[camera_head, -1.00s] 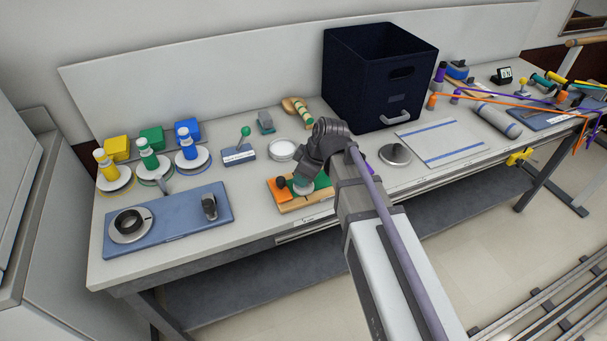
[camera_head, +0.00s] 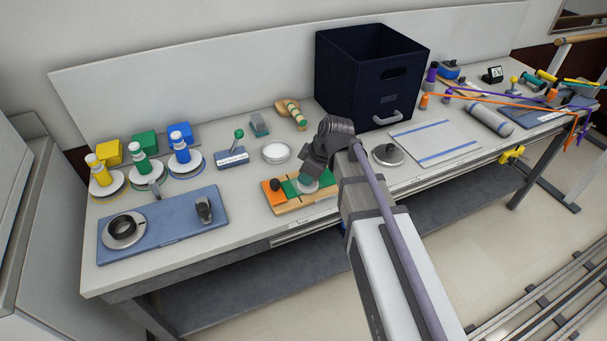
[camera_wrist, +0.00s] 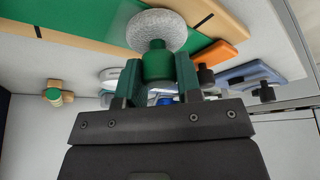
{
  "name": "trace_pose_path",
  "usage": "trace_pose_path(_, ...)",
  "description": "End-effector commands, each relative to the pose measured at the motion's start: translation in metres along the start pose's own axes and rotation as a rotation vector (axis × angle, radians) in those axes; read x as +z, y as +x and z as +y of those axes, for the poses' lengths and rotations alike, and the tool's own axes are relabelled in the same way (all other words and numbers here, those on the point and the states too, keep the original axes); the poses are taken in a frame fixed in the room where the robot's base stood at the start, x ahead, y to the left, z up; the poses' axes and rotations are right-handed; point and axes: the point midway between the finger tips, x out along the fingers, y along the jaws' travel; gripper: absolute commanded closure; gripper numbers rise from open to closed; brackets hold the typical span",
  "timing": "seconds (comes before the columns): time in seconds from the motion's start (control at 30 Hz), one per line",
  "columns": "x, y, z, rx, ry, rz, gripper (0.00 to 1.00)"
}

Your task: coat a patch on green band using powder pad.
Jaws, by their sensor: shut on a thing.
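My gripper (camera_wrist: 158,78) is shut on the green knob of the powder pad (camera_wrist: 157,30), a round pad with a pale, fuzzy face. In the head view, the powder pad (camera_head: 308,187) sits over the green band (camera_head: 290,188) on a wooden board (camera_head: 300,205), partly hidden by my wrist. In the wrist view, the pad face is against or very close to the green band (camera_wrist: 75,15); I cannot tell if they touch. The pad hides the band's surface beneath it. No clear powder mark shows on the visible green.
An orange block (camera_head: 272,190) with a dark knob is at the board's left end. A dark bin (camera_head: 365,85) stands behind my arm.

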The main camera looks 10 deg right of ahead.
Motion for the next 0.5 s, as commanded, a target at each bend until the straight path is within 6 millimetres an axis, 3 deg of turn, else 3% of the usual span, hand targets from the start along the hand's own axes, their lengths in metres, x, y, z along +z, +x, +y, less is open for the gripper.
trace_pose_path(0.3,0.017,-0.009,0.02,0.0,0.002,0.001,0.87)
trace_pose_path(0.5,0.018,-0.009,0.02,-0.001,0.001,0.001,0.87)
